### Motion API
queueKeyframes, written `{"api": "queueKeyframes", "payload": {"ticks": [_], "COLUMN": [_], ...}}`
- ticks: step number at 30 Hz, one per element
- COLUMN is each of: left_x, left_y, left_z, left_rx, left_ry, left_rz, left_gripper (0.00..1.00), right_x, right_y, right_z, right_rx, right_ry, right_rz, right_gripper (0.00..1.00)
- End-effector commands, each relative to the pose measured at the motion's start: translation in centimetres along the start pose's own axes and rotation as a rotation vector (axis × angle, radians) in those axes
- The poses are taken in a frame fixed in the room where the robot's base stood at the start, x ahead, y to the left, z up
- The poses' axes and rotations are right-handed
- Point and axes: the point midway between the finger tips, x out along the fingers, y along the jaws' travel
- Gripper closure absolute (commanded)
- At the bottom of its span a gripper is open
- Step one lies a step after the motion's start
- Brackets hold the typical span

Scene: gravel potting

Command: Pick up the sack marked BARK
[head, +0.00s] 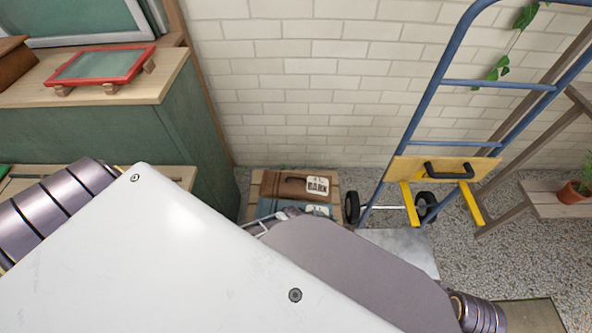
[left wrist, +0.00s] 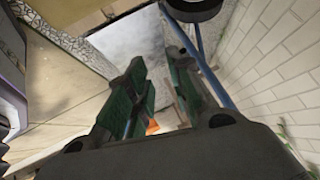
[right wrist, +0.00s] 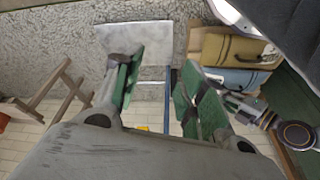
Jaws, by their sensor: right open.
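The brown sack marked BARK (head: 290,185) lies on a low slatted wooden stand at the foot of the wall in the head view. A blue sack (head: 268,207) lies in front of it, partly hidden by my arm. In the right wrist view the tan-brown sack (right wrist: 222,48) and blue sack (right wrist: 236,80) show at upper right, outside my fingers. My right gripper (right wrist: 162,62) is open and empty. My left gripper (left wrist: 160,66) shows parted fingers with nothing between them. My arm covers much of the head view, so neither gripper's fingertips show clearly there.
A blue hand truck (head: 433,103) stands right of the sacks, with black wheels and a grey toe plate (head: 405,246). A green cabinet (head: 165,120) stands at left. A wooden plant stand with a potted plant (head: 575,190) is at right. Gravel floor lies between.

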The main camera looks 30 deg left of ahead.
Motion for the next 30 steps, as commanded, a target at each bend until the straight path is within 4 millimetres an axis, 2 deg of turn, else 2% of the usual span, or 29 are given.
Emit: {"api": "queueKeyframes", "payload": {"ticks": [6, 15, 23, 30], "left_x": [2.1, 3.0, 1.8, -0.7], "left_y": [-2.5, -7.6, -13.5, -18.8], "left_z": [4.0, 10.5, 16.5, 21.3], "left_rx": [0.093, 0.229, 0.353, 0.46], "left_ry": [0.011, -0.014, -0.077, -0.156], "left_rz": [-0.071, -0.211, -0.359, -0.488], "left_gripper": [0.78, 0.78, 0.78, 0.78], "right_x": [0.7, 1.6, 2.3, 2.9], "right_y": [-0.5, -1.2, -1.8, -2.2], "right_z": [0.2, 0.6, 0.9, 1.1], "right_rx": [-0.004, -0.008, -0.011, -0.013], "right_ry": [-0.003, -0.006, -0.009, -0.01], "right_rz": [-0.012, -0.029, -0.041, -0.051], "right_gripper": [0.59, 0.59, 0.59, 0.59]}}
